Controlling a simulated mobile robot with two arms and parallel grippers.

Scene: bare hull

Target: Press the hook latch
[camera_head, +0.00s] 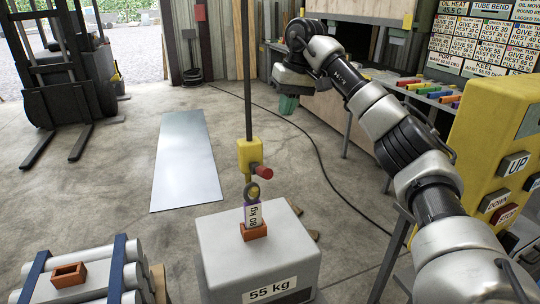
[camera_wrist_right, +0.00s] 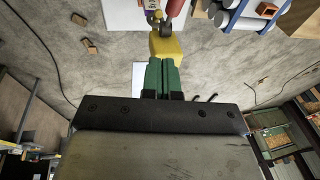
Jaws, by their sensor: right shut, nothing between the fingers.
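The yellow hook block (camera_head: 249,153) hangs on a dark vertical cable in the head view. The red latch (camera_head: 264,173) sticks out at its lower right. A ring (camera_head: 253,191) sits just under the block, above an orange collar (camera_head: 254,231) with a kg tag. My right gripper (camera_head: 288,104) is above and to the right of the hook block, apart from it in the head view. In the right wrist view its green fingers (camera_wrist_right: 161,78) are together and empty, pointing at the yellow block (camera_wrist_right: 166,47); the red latch (camera_wrist_right: 173,14) shows beyond. My left gripper is not seen.
A grey weight (camera_head: 220,255) marked 55 kg stands under the hook. Tied pipes (camera_head: 90,265) lie at the lower left. A yellow button panel (camera_head: 490,140) is at the right. A metal sheet (camera_head: 187,160) lies on open floor, with a forklift (camera_head: 58,80) behind.

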